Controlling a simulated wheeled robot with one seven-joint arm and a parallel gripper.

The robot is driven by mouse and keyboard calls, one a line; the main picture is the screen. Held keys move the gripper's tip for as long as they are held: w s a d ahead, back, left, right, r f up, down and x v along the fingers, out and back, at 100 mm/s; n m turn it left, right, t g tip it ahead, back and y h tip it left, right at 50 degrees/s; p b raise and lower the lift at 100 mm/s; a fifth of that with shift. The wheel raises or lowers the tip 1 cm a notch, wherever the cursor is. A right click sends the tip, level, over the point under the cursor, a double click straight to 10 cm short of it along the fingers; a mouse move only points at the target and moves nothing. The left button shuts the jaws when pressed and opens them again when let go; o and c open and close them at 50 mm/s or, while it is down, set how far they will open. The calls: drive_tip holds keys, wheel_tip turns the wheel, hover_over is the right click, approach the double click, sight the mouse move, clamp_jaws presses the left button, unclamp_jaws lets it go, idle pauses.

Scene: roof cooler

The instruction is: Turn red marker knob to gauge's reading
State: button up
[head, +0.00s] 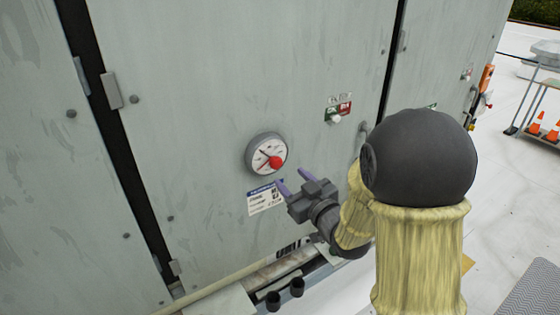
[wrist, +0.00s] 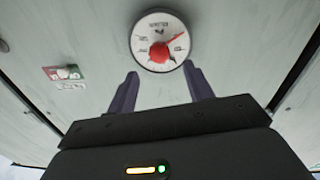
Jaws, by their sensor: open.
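The round gauge (head: 267,155) has a white dial and grey rim and is mounted on the pale grey cabinet panel. The dial (wrist: 160,28) carries small dark marks, too small to read; the dark reading needle is not clear. My gripper (head: 291,181) is open and empty, just below and right of the gauge. In the wrist view my gripper's two purple fingers (wrist: 160,85) point at the dial's lower edge, apart from the knob.
A label (head: 265,198) is stuck below the gauge. A red and green switch plate (head: 338,113) is to the upper right. Pipes and dark cylinders (head: 284,296) lie at the cabinet's foot. A cart with orange cones (head: 543,129) stands far right on open roof floor.

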sight(278, 165)
drive_tip(key=p+x, duration=0.2)
drive_tip(key=x, duration=0.5)
drive_tip(key=shift+d+p, duration=0.1)
drive_tip(key=shift+p, duration=0.2)
drive_tip(key=c, duration=1)
